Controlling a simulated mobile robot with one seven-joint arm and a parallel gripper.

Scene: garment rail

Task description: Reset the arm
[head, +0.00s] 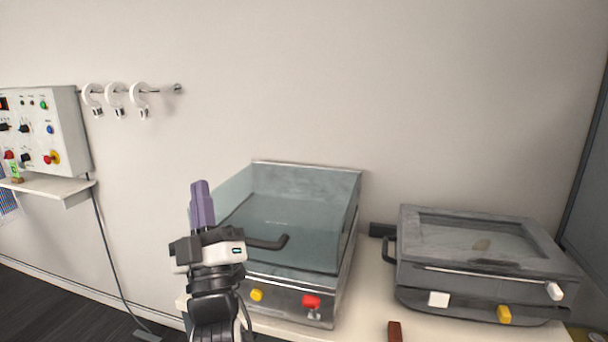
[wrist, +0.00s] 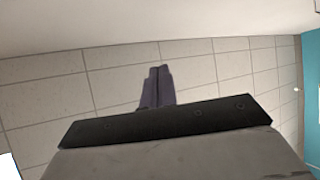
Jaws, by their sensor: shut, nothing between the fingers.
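My gripper (head: 202,204) has purple fingers pointing up, in front of the left glass-lidded box in the head view. The fingers are pressed together with nothing between them. In the wrist view my gripper (wrist: 157,84) also shows as two purple fingers side by side, over a tiled surface in the background. My arm rises from the bottom edge of the head view and hides part of the box's left front.
White hooks (head: 116,98) hang on a wall rail beside a control panel (head: 45,128).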

